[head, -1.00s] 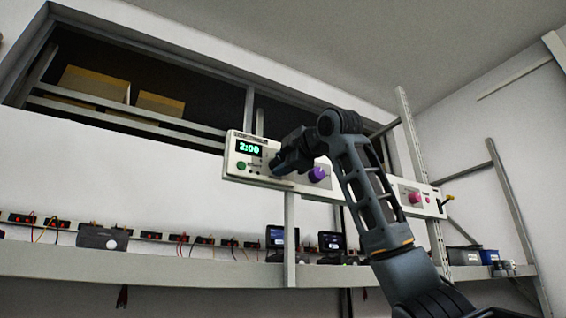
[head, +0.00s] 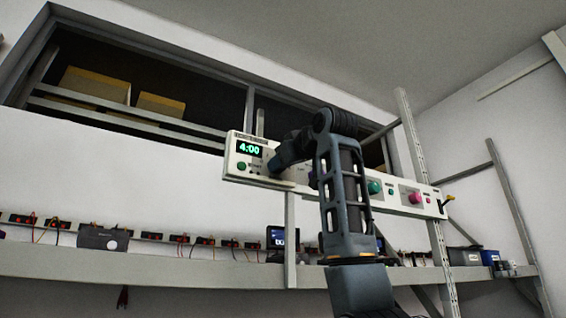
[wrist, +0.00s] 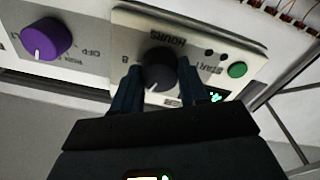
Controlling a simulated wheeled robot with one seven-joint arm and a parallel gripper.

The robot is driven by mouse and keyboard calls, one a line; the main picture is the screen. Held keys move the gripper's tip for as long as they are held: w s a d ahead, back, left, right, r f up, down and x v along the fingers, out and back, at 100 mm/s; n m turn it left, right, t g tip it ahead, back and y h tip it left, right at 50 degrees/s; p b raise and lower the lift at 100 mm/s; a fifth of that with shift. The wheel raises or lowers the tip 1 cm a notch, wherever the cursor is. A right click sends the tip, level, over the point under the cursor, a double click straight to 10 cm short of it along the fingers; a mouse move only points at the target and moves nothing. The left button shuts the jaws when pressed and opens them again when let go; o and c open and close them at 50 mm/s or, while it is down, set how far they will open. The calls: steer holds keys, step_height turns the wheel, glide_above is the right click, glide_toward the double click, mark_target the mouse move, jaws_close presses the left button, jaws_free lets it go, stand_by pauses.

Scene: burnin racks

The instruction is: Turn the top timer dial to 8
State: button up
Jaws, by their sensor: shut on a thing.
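The timer panel (head: 232,170) is a pale box at the left end of a long rail; its green display (head: 249,149) reads 4:00. In the wrist view the black timer dial (wrist: 159,70) sits on the panel below the word HOURS, with an 8 mark to its left. My gripper (wrist: 157,80) is shut on this dial, one finger on each side. In the head view my gripper (head: 287,158) covers the dial. A green button (wrist: 237,69) marked START is beside the dial, and also shows in the head view (head: 241,166).
A purple knob (wrist: 46,39) is on the neighbouring panel. A long shelf (head: 170,262) with wired devices runs below.

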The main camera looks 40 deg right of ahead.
steer(key=m, duration=1.3)
steer(key=shift+g+h, duration=0.4)
steer(key=o, duration=1.1)
steer(key=shift+c, duration=0.2)
steer(key=b+v, duration=0.2)
steer(key=v, duration=0.5)
steer(key=shift+s+a+b, duration=0.2)
steer(key=shift+s+b, duration=0.15)
